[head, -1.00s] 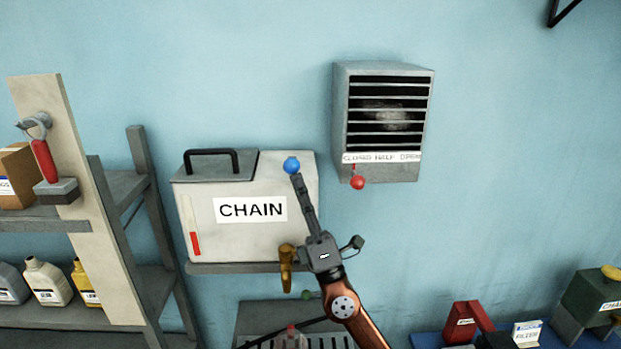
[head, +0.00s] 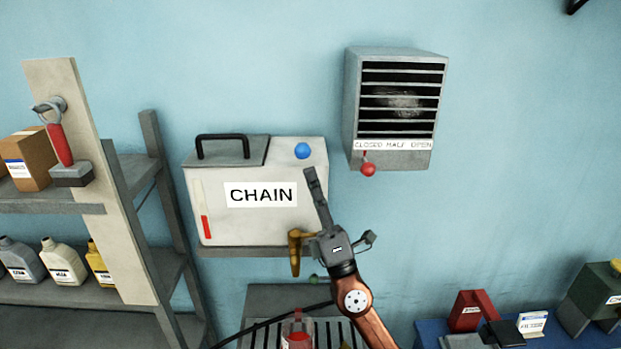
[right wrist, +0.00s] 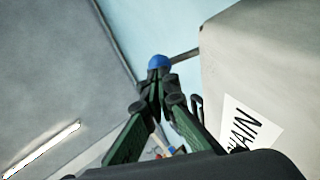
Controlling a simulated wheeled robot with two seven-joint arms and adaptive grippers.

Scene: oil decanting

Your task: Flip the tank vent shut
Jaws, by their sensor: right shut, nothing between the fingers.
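The grey tank (head: 220,180) with the CHAIN label hangs on the wall, left of centre. A blue ball (head: 302,150), which looks like the vent's knob, shows at its upper right; it also shows in the right wrist view (right wrist: 159,62). I cannot tell from this whether the vent is open or shut. My right gripper (head: 309,173) is shut and empty, pointing up in front of the tank. Its fingertips (right wrist: 156,80) are just below the ball; a small gap shows in the head view. My left gripper is not in view.
A brass tap (head: 295,250) sits below the tank beside my right gripper. A louvred wall unit (head: 400,100) with a red knob (head: 368,170) hangs to the right. Shelves with bottles (head: 62,262) stand left. A blue bench (head: 430,330) is lower right.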

